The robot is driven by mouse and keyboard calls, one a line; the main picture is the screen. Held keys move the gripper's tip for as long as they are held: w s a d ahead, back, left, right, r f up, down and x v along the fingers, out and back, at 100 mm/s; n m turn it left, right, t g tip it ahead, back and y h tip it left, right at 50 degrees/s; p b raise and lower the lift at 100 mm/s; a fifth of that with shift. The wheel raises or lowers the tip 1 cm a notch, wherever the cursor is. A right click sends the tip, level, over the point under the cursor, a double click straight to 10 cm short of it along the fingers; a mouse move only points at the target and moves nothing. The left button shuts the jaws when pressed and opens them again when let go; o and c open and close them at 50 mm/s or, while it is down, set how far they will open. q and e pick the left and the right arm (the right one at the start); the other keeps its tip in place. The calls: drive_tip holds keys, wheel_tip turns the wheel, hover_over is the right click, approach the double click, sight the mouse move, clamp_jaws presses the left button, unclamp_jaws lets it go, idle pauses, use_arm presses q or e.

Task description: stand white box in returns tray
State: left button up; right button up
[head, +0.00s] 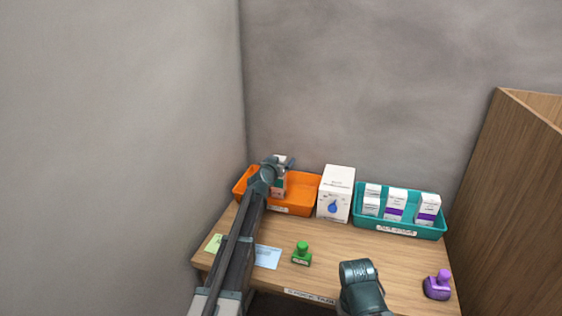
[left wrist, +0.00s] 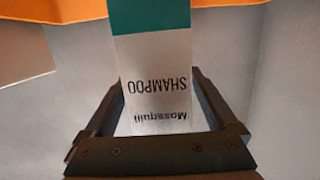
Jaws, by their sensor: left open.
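A white box with a teal band and the word "SHAMPOO" (left wrist: 157,85) lies between the fingers of my left gripper (left wrist: 160,100) in the left wrist view. The fingers are open on either side of it. In the head view, my left gripper (head: 284,165) is at the top of this box (head: 279,188), which looks upright in the orange tray (head: 299,207) and is partly hidden by the arm. I cannot read the tray's label. My right gripper is not in view; a dark part of my right arm shows at the bottom.
A larger white box with a blue drop (head: 336,194) stands between the orange tray and a teal tray (head: 410,233) holding white boxes. A green stamp (head: 301,255), a purple stamp (head: 437,287) and a blue card (head: 267,257) lie in front. A wooden panel (head: 510,190) rises at right.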

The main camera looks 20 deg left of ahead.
use_arm(q)
drive_tip(key=s+r+p, duration=0.2)
drive_tip(key=s, duration=1)
drive_tip(key=shift+a+r, duration=0.25)
drive_tip(key=shift+w, duration=0.1)
